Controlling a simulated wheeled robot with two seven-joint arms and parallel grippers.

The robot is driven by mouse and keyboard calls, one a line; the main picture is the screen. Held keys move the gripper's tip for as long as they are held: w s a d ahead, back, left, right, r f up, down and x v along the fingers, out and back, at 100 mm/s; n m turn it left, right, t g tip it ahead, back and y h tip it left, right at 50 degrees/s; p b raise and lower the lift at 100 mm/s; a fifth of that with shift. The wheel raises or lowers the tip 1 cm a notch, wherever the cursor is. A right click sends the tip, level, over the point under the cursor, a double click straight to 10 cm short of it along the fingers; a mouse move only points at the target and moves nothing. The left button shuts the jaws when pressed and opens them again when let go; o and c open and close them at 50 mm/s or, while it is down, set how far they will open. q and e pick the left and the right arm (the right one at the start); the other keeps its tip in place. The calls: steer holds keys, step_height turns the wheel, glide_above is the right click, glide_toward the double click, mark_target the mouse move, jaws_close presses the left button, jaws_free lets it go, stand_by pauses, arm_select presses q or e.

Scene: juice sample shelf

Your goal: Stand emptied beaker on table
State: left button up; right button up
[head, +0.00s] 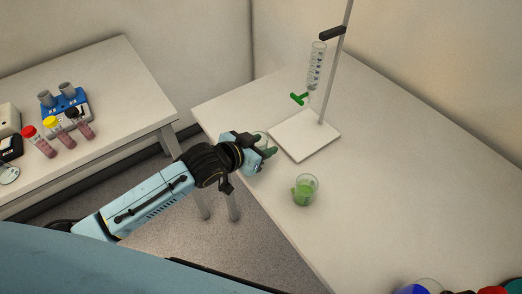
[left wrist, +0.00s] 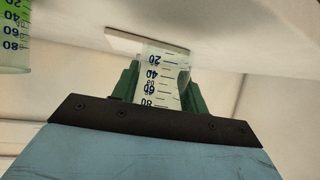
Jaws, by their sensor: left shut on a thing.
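My left gripper (head: 268,150) is shut on a clear, empty-looking beaker (head: 261,137) at the near-left edge of the right-hand table (head: 370,190). In the left wrist view the beaker (left wrist: 162,75) sits between the green fingers, with blue volume marks. That view is upside down, and the beaker's base end is close to the tabletop; I cannot tell whether it touches. My right gripper is not in view.
A second beaker (head: 305,189) with green liquid stands in front of the white stand base (head: 304,135). Coloured things crowd the table's near right end. The left table (head: 110,75) holds tubes and a blue rack (head: 65,103).

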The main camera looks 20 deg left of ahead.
arm_select(q)
steer(key=shift+f, duration=1.15)
steer(key=shift+f, duration=0.15)
steer(key=o, duration=1)
steer(key=shift+r, duration=0.2)
steer(key=p+v, duration=0.1)
steer(key=v, duration=1.1)
